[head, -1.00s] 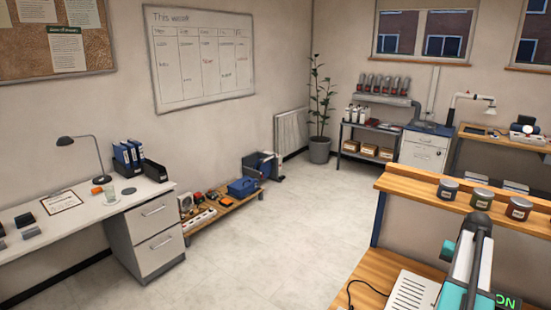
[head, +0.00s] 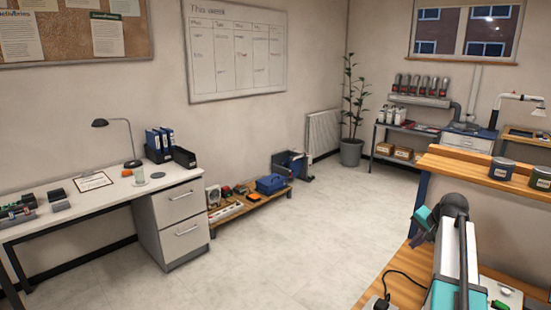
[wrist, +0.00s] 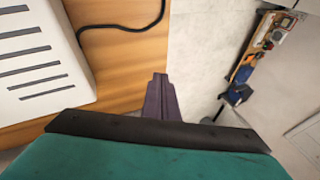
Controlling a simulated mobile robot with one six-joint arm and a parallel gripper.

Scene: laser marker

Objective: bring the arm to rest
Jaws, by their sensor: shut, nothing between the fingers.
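My gripper (wrist: 160,78) shows in the wrist view with its dark fingers together at the middle, shut and empty. It is above the edge of a wooden bench (wrist: 130,65), with pale floor to the right. In the head view my arm, white, teal and dark grey, stands at the lower right over the wooden bench (head: 400,272).
A white slotted box (wrist: 40,60) and a black cable (wrist: 120,27) lie on the bench near my gripper. Jars (head: 500,170) stand on the raised wooden shelf (head: 455,163). A white desk (head: 120,195) is at the left. The floor (head: 290,250) between is clear.

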